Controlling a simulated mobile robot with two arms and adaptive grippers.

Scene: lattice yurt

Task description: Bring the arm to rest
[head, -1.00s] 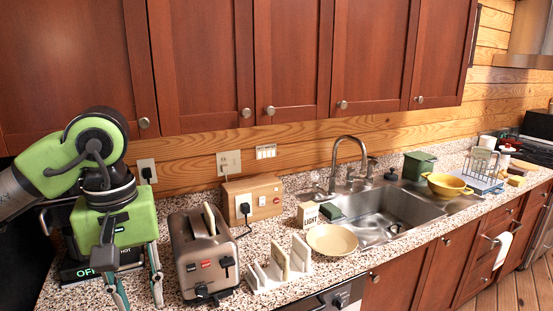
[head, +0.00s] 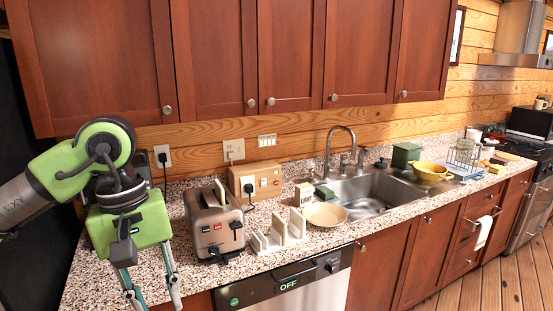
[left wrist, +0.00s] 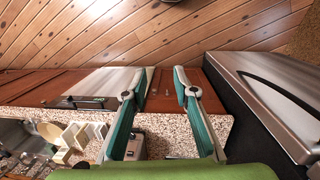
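My left arm comes in from the left in the head view. Its green gripper (head: 155,292) points down at the left end of the counter, near the counter's front edge. The two teal fingers are apart with nothing between them. The left wrist view also shows the open gripper (left wrist: 159,78), with the counter and floor beyond it. My right gripper is in neither view.
A toaster (head: 214,224) stands right of my left gripper. A white rack (head: 279,235), a cream plate (head: 326,214) and the sink (head: 368,192) are farther right. The dishwasher (head: 290,286) is under the counter. Plank floor (left wrist: 75,30) is open in front.

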